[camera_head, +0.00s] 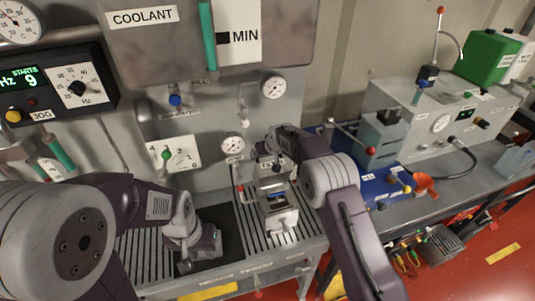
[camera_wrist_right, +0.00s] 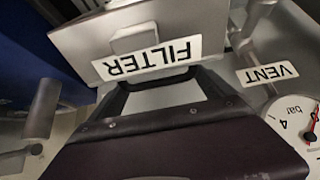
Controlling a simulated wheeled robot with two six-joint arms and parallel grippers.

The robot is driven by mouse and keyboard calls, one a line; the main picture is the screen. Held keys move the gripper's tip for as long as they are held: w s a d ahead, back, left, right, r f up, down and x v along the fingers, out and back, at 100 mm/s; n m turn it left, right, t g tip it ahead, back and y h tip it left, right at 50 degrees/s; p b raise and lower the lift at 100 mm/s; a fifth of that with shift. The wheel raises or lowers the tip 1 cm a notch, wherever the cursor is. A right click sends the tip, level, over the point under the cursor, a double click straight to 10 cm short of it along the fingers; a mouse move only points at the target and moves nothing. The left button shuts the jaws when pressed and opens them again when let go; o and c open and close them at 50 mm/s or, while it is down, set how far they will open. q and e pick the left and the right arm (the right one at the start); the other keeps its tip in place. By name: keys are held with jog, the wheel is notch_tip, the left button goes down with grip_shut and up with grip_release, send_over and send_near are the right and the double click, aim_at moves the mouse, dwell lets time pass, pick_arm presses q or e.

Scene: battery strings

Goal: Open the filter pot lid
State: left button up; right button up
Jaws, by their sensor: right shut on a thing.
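The filter pot (camera_head: 281,217) is a grey metal box standing on the slatted bench top, below the small gauge. Its white FILTER label (camera_wrist_right: 152,60) shows upside down in the right wrist view, on a grey plate. My right gripper (camera_wrist_right: 165,84) is at that plate, its two dark fingers on either side of a grey part just below the label. It is shut on this part, which looks like the lid handle. My right wrist partly hides the pot's top in the head view, so the lid's angle is unclear. My left gripper (camera_head: 196,249) is low over the dark mat, away from the pot.
A VENT label (camera_wrist_right: 268,74) and a bar gauge (camera_wrist_right: 300,122) are close beside the pot. The coolant tank (camera_head: 150,50) is on the wall above. A blue unit (camera_head: 376,184) with an orange spout stands to the right.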

jog(key=shift+f, duration=0.1)
jog(key=o, duration=1.6)
jog(key=shift+o, duration=0.8)
jog(key=shift+w, duration=0.1)
jog(key=shift+r, duration=0.2)
jog(key=b+v, duration=0.2)
jog(key=v, duration=0.6)
jog(key=shift+f, duration=0.15)
jog(key=shift+s+d+r, duration=0.1)
jog(key=shift+s+r, duration=0.15)
jog(key=shift+s, duration=0.15)
jog(key=shift+w, duration=0.1)
jog(key=shift+c, duration=0.3)
